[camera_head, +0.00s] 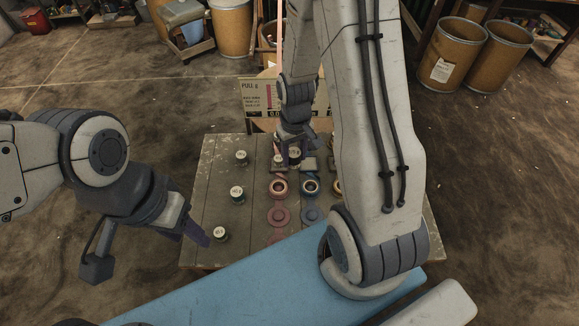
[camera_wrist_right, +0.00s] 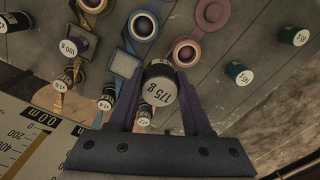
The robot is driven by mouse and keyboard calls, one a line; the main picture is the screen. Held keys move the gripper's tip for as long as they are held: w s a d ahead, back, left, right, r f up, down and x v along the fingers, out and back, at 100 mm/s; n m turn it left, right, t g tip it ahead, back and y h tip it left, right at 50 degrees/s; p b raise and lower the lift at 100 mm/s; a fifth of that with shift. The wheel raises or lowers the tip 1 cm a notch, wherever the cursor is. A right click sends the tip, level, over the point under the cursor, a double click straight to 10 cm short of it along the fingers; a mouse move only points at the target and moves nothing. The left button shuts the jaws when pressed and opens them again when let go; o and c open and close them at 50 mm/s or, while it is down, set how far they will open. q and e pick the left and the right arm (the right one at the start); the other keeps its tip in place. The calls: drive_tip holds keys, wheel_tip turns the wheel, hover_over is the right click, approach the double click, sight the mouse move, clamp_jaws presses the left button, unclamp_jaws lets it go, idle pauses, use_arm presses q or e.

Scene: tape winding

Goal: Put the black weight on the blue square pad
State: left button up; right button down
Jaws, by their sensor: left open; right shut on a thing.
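My right gripper (camera_wrist_right: 157,105) is shut on a black weight with a white top reading 175 g (camera_wrist_right: 160,85). In the head view my right gripper (camera_head: 293,147) is over the far part of the table, partly hidden by my arm. A small grey-blue square pad (camera_wrist_right: 125,62) shows in the right wrist view, left of the held weight, with a strap beside it. I cannot tell how high the weight is above the table. My left gripper (camera_head: 194,232) is open and empty at the table's left edge, near a green weight (camera_head: 220,233).
Two more green weights (camera_head: 241,157) (camera_head: 236,194) stand on the table's left side. Red and blue round pieces (camera_head: 278,216) (camera_head: 311,214) lie mid-table. Several small dark weights (camera_wrist_right: 108,97) stand close to the square pad. A scale board (camera_head: 262,95) stands behind the table.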

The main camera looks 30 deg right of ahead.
drive_tip(key=s+d+r+b, duration=0.2)
drive_tip(key=s+d+b, duration=0.2)
drive_tip(key=s+d, duration=0.4)
drive_tip(key=p, duration=0.2)
hover_over(308, 163)
wheel_tip(308, 163, down, 7)
drive_tip(key=shift+s+r, duration=0.1)
wheel_tip(308, 163, down, 4)
drive_tip(key=shift+r, duration=0.1)
use_arm(q)
wheel_tip(308, 163, down, 3)
drive_tip(key=shift+w+f, duration=0.1)
drive_tip(key=shift+f, duration=0.1)
use_arm(e)
drive_tip(key=shift+f, duration=0.25)
drive_tip(key=shift+c, duration=1.7)
unclamp_jaws()
